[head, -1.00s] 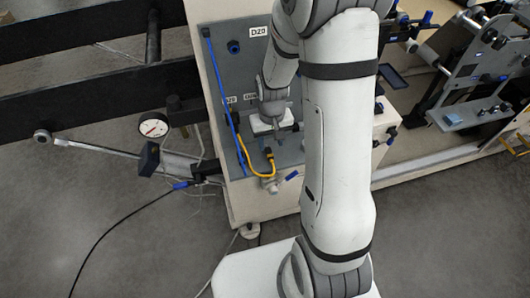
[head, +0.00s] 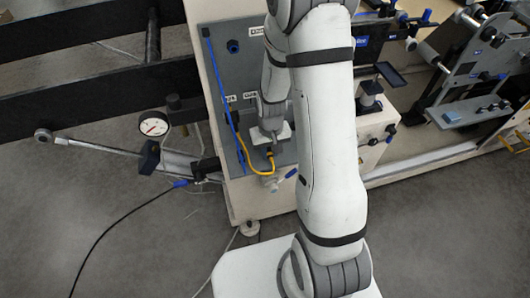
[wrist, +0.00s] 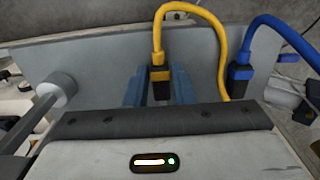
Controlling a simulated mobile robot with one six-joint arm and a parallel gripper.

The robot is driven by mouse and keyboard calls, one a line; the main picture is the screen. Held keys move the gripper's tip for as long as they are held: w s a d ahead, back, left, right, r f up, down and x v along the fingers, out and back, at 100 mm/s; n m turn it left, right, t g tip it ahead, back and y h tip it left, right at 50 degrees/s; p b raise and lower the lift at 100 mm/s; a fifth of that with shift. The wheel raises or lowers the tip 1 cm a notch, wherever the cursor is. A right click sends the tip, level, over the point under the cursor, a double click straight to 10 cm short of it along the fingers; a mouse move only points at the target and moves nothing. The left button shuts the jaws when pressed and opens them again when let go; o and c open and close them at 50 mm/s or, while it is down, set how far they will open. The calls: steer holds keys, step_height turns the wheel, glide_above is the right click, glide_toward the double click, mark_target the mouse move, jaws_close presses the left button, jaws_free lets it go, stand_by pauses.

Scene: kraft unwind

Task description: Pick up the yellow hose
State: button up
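The yellow hose (head: 243,160) loops from a fitting on the grey panel in the head view. In the wrist view the yellow hose (wrist: 222,50) arches over and ends in a black connector (wrist: 160,84). My gripper (wrist: 160,90) is open, with its two blue fingers on either side of that connector. Small gaps show between the fingers and the connector. The finger bases are hidden behind my gripper's body. In the head view my gripper (head: 270,137) is just above the hose's upper end, and its fingertips are too small to make out.
A blue hose (wrist: 268,26) with a dark connector (wrist: 240,74) is close on the right in the wrist view. A grey cylindrical knob (wrist: 57,88) is on the left. In the head view a dial gauge (head: 153,127) and a blue-handled valve (head: 284,177) are nearby.

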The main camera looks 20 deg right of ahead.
jaws_close()
